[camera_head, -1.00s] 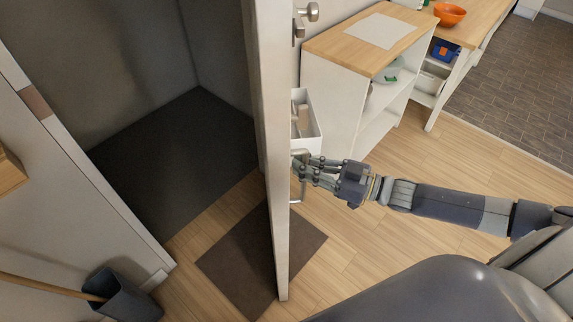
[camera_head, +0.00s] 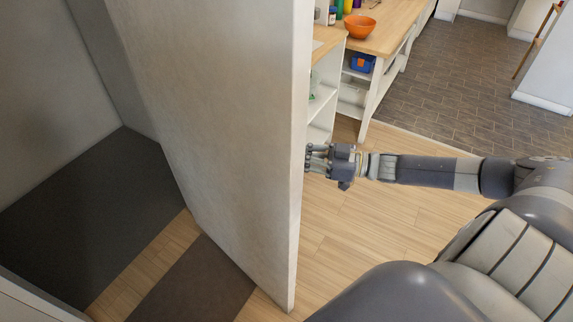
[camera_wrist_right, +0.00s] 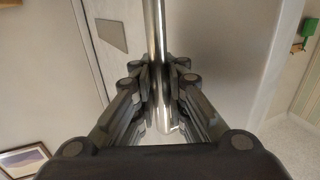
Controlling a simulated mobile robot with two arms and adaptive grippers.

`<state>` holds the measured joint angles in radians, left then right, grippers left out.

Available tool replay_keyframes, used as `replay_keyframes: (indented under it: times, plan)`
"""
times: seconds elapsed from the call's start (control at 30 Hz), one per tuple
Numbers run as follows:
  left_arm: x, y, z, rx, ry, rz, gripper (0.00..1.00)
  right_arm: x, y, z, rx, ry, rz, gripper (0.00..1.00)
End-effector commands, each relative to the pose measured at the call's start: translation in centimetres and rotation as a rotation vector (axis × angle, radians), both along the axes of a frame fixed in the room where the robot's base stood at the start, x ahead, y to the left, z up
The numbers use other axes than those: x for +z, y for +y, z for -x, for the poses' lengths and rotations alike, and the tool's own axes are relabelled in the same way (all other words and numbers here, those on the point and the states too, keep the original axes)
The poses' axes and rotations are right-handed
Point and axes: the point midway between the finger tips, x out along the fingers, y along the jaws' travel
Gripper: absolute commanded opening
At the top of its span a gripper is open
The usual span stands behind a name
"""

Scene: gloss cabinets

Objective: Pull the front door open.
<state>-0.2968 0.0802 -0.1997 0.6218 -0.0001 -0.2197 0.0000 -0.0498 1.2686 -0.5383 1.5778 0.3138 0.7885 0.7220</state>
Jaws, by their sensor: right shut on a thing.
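The front door (camera_head: 225,130) is a tall pale panel that stands well open, swung into the room, with its edge toward me in the head view. In the right wrist view a shiny metal bar handle (camera_wrist_right: 156,40) runs upright between the fingers. My right gripper (camera_head: 312,158) is at the door's right-hand side, and its fingertips are partly hidden by the door edge. In the wrist view the right gripper (camera_wrist_right: 160,95) is shut around the handle. My left gripper is not in view.
A dark doorway floor (camera_head: 75,210) and a brown mat (camera_head: 195,285) lie left of the door. A white shelf unit (camera_head: 322,105) and a counter with an orange bowl (camera_head: 360,27) stand behind it. The wood floor (camera_head: 400,240) right of the door is clear.

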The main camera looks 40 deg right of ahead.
Motion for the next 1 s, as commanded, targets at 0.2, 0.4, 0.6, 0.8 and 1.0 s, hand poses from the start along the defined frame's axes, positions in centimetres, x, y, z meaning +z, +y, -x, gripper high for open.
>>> replay_keyframes:
  times: [0.2, 0.4, 0.6, 0.8, 1.0]
  plan:
    - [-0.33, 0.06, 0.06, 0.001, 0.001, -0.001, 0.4, -0.78, -0.62, 0.06, 0.003, 0.015, 0.006, 0.0]
    - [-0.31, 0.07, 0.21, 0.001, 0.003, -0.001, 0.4, -0.76, -0.67, 0.04, 0.003, 0.016, 0.007, 0.0]
    - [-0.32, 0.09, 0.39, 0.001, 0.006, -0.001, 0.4, -0.77, -0.66, 0.05, 0.003, 0.016, 0.007, 0.21]
    - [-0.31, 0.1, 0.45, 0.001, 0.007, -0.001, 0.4, -0.46, -0.68, -0.11, 0.001, 0.009, 0.005, 0.33]
    - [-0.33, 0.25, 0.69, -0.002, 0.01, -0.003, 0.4, -0.28, -0.73, -0.15, 0.001, 0.006, 0.003, 0.33]
